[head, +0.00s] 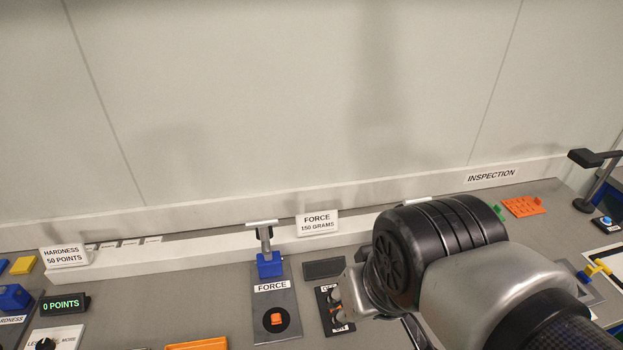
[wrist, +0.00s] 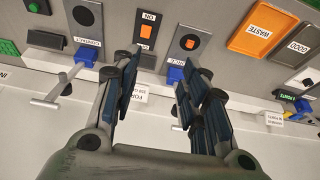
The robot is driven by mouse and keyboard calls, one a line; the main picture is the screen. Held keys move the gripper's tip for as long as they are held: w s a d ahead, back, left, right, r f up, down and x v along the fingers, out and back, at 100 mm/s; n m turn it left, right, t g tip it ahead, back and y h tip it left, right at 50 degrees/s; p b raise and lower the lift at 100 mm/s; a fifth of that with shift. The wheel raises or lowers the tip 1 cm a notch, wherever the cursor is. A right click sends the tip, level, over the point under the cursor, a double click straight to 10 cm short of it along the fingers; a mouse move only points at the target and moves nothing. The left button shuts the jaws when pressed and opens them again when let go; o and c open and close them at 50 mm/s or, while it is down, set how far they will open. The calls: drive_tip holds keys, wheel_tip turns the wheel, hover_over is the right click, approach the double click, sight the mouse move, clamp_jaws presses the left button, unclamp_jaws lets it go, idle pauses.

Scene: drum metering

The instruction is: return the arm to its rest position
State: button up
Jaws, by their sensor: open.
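My arm (head: 500,275) reaches in from the lower right of the head view, over the right half of the bench. Its dark, rounded wrist joint hides part of the bench behind it. My gripper (wrist: 158,64) shows in the wrist view with its two dark fingers spread apart. Nothing is between the fingers. They hang over the bench near the FORCE station, whose lever with a blue block (head: 269,264) stands left of my arm. I cannot make out the fingertips in the head view.
An orange WASTE tray (wrist: 262,30) lies near the FORCE plate. The FORCE 150 GRAMS sign (head: 317,223) stands by the white ledge. The wall above the bench is bare.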

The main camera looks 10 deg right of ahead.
drive_tip(key=shift+s+d+r, duration=0.1)
drive_tip(key=shift+s+d, duration=0.1)
drive_tip(key=shift+s, duration=0.3)
drive_tip(key=shift+s+d, duration=0.15)
drive_tip(key=shift+s, duration=0.35)
